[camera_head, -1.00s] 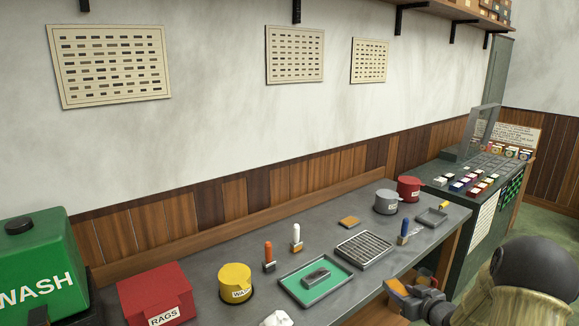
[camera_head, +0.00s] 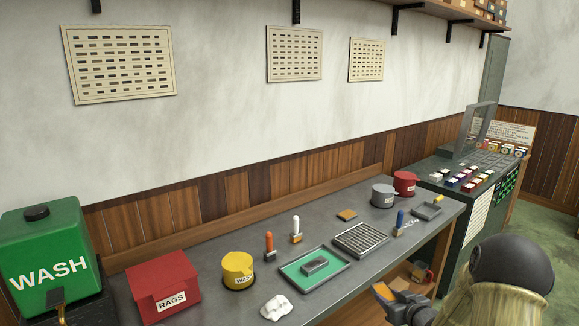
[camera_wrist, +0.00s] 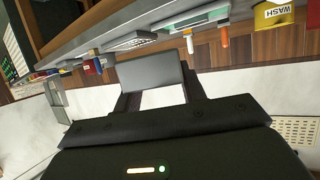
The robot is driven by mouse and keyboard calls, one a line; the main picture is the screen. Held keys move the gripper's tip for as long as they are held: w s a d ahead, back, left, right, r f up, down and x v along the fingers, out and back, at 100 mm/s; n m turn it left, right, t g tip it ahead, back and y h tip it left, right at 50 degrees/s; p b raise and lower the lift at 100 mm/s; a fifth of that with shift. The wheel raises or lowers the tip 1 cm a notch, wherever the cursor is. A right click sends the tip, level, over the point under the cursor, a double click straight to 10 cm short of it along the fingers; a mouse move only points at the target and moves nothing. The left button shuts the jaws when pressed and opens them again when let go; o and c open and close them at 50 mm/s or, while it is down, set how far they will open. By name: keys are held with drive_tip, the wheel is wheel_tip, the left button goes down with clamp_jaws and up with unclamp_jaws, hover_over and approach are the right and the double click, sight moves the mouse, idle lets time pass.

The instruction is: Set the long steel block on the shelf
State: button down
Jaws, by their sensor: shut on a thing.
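My gripper (camera_wrist: 157,88) is shut on a plain grey block (camera_wrist: 150,70), which spans the gap between its two dark fingers in the wrist view. This looks like the long steel block. In the head view my gripper is low at the right, in front of the bench's front edge, and the block is hard to make out there. A wooden wall shelf (camera_head: 437,9) on black brackets runs along the top right. A lower board under the bench shows partly behind my arm. I cannot tell which one is the shelf meant.
The bench (camera_head: 215,305) holds a green-lined tray (camera_head: 292,273) with another dark block (camera_head: 315,265), a slatted rack (camera_head: 361,240), a yellow pot (camera_head: 237,270), a red RAGS box (camera_head: 163,291) and a green WASH tank (camera_head: 44,255).

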drive_tip(key=s+a+f+m+h, duration=0.3)
drive_tip(key=s+a+f, duration=0.6)
drive_tip(key=a+f, duration=0.4)
drive_tip(key=shift+f+t, duration=0.3)
drive_tip(key=shift+f, duration=0.3)
drive_tip(key=shift+s+a, duration=0.1)
drive_tip(key=s+f, duration=0.4)
drive_tip(key=f, duration=0.1)
drive_tip(key=shift+s+f, duration=0.2)
drive_tip(key=shift+f, duration=0.05)
idle(0.7)
